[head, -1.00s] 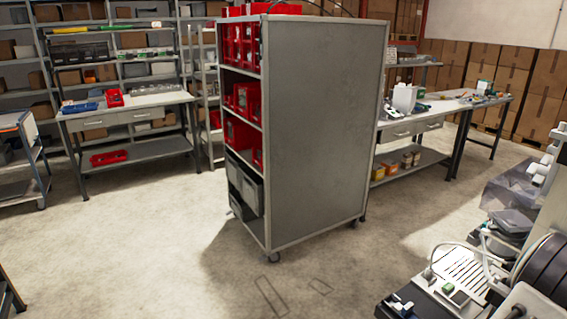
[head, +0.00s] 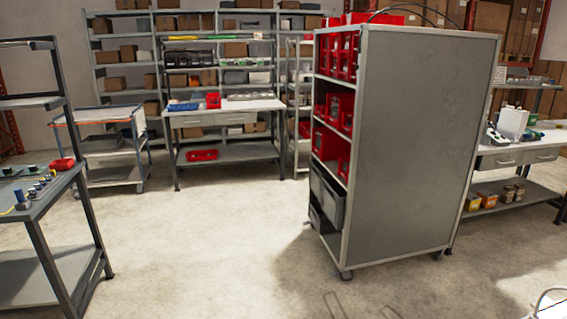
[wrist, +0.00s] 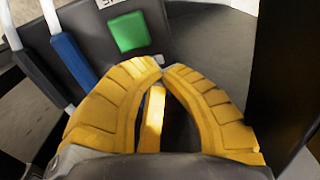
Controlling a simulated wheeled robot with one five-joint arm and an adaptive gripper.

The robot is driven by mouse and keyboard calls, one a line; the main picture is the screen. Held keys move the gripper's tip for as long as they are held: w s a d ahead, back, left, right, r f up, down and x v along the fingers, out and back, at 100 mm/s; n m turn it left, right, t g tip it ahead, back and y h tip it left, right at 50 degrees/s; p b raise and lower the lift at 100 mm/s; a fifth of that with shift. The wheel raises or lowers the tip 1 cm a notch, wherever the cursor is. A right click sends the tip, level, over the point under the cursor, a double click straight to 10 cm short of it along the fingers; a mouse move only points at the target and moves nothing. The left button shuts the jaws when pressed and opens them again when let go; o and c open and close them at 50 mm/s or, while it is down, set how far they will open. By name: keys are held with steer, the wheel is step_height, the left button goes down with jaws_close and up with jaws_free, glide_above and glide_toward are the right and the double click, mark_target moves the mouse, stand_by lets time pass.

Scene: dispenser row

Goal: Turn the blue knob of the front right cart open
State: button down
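No knob that I can pick out as the blue knob of the front right cart shows in either view. A tall grey wheeled cart (head: 415,150) with red bins on its shelves stands right of centre in the head view, its plain side panel facing me. My gripper (wrist: 162,68) shows only in the wrist view. Beyond the tips are a dark surface with a green square (wrist: 129,32) and a blue bar (wrist: 75,66).
A workbench (head: 35,265) with small blue and yellow fittings stands at the near left. A low trolley (head: 110,178) and a white-topped table (head: 222,108) stand behind. Another table (head: 520,155) is at the right edge. The floor (head: 210,250) between bench and tall cart is clear.

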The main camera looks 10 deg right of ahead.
steer(key=shift+s+f, duration=0.2)
steer(key=shift+f, duration=0.05)
stand_by(1.0)
steer(key=shift+s+b, duration=0.15)
steer(key=shift+b, duration=0.15)
steer(key=shift+s+b, duration=0.35)
steer(key=shift+s, duration=0.15)
steer(key=shift+s+d, duration=0.1)
steer(key=shift+s, duration=0.3)
steer(key=shift+a+r, duration=0.2)
steer(key=shift+a, duration=0.05)
